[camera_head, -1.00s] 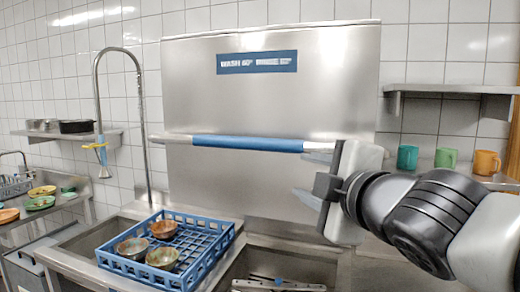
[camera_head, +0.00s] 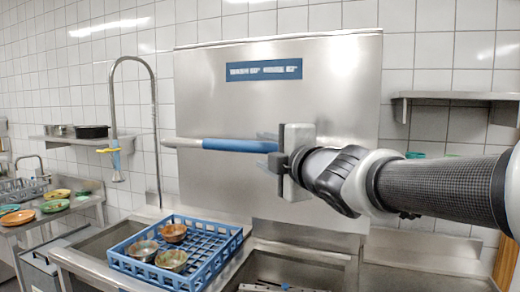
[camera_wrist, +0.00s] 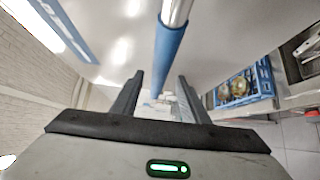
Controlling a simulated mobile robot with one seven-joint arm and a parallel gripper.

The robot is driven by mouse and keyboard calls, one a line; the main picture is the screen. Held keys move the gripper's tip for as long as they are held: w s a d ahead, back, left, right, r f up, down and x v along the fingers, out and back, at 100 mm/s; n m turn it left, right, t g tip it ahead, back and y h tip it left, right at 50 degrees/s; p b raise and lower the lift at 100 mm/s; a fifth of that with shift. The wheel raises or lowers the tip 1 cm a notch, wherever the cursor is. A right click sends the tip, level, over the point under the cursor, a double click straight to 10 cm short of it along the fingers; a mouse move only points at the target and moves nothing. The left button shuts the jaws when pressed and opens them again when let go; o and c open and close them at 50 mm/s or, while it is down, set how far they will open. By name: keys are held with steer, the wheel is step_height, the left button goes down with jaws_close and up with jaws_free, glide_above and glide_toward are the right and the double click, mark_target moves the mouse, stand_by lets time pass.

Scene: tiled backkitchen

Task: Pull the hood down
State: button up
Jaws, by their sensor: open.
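The hood (camera_head: 270,130) is a large steel box against the tiled wall, with a blue label near its top. A bar handle with a blue sleeve (camera_head: 237,146) runs across its front. My gripper (camera_head: 272,160) is at the right part of the handle, and the gripper and wrist hide the handle's right end. In the wrist view, my gripper (camera_wrist: 157,92) has its two fingers apart, and the blue sleeve (camera_wrist: 167,60) runs between or just above them. I cannot tell whether the fingers touch it.
A blue dish rack (camera_head: 205,262) with several bowls (camera_head: 171,260) stands on the counter below the hood's left part. A tall tap (camera_head: 113,110) rises at the left. A steel shelf (camera_head: 450,96) is on the right wall. A sink basin lies below the hood.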

mark_target(260, 149)
steer(key=x, duration=0.5)
jaws_close()
